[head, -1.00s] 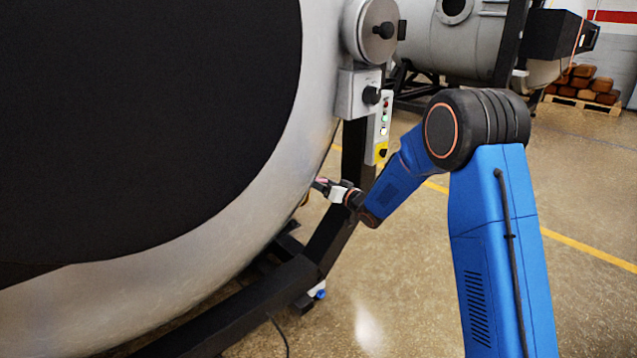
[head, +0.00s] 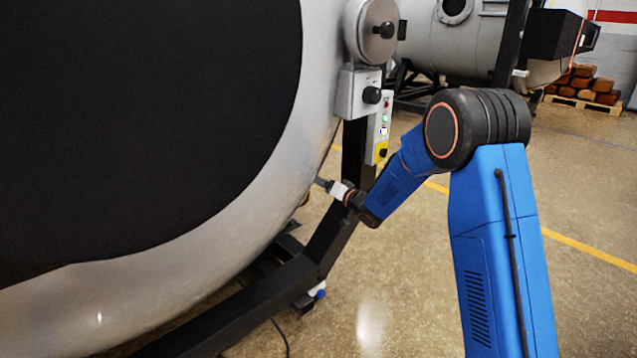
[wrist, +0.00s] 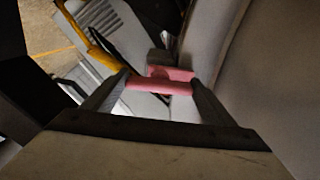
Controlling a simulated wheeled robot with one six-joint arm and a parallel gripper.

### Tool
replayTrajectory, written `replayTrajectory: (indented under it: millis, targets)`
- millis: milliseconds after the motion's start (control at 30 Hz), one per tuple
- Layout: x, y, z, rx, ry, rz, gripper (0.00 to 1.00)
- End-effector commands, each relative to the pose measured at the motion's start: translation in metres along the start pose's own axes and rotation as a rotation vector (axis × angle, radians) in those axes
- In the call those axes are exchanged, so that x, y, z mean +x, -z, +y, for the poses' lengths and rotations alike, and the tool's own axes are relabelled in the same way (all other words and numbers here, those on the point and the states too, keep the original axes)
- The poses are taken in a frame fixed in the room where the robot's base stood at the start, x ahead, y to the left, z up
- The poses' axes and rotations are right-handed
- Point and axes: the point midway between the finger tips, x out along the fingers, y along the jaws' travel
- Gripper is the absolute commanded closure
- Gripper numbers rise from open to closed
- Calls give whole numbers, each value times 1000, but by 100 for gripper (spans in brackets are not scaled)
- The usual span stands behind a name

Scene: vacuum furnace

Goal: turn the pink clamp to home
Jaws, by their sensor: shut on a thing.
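The pink clamp (wrist: 160,85) shows in the wrist view, beside the curved grey rim of the furnace (wrist: 235,45). My gripper (wrist: 160,88) has one finger at each end of its pink bar and is shut on it. In the head view my gripper (head: 322,183) is at the lower right edge of the large round furnace door (head: 300,130). The clamp is hidden there behind the rim and the fingers.
A control box with a black knob (head: 371,95) and a button panel (head: 383,125) are above my gripper. A black frame post (head: 354,150) stands just behind it. In the wrist view a yellow bar (wrist: 88,38) lies left of the clamp.

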Motion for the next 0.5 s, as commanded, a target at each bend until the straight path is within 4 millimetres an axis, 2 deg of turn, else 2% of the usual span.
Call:
replayTrajectory:
  millis: [67, 100, 133, 500]
  targets:
    - [-1, -1, 1, 2, -3, -1, 44]
    - [-1, -1, 1, 2, -2, -1, 12]
    - [-1, -1, 1, 2, -2, -1, 5]
    - [-3, 0, 0, 0, -1, 0, 3]
